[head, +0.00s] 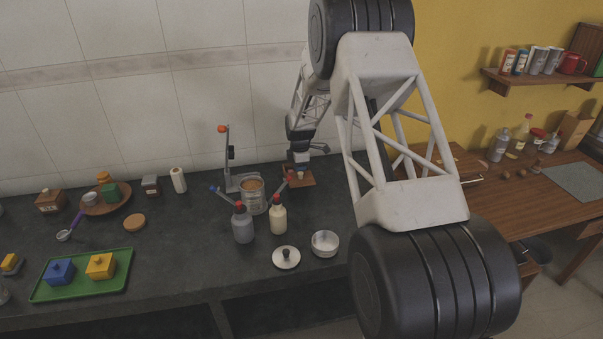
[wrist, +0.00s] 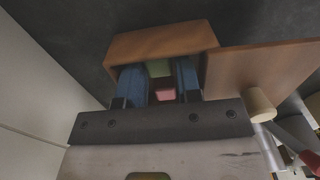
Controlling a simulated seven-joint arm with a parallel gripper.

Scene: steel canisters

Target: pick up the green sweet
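In the wrist view a green sweet (wrist: 159,68) lies inside a small wooden box, between and just beyond my fingertips. A pink block-like sweet (wrist: 165,95) is nearer to the camera, also between the fingers. My gripper (wrist: 159,75) has two blue fingers, spread apart and reaching into the box. I see no clear grip on either sweet. In the head view my gripper (head: 300,160) is low at the back of the counter; the sweets are hidden there.
The wooden box (wrist: 160,38) has close walls around my fingers, and a flat wooden panel (wrist: 262,70) extends on its right. A metal stand (head: 230,165) is to the left.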

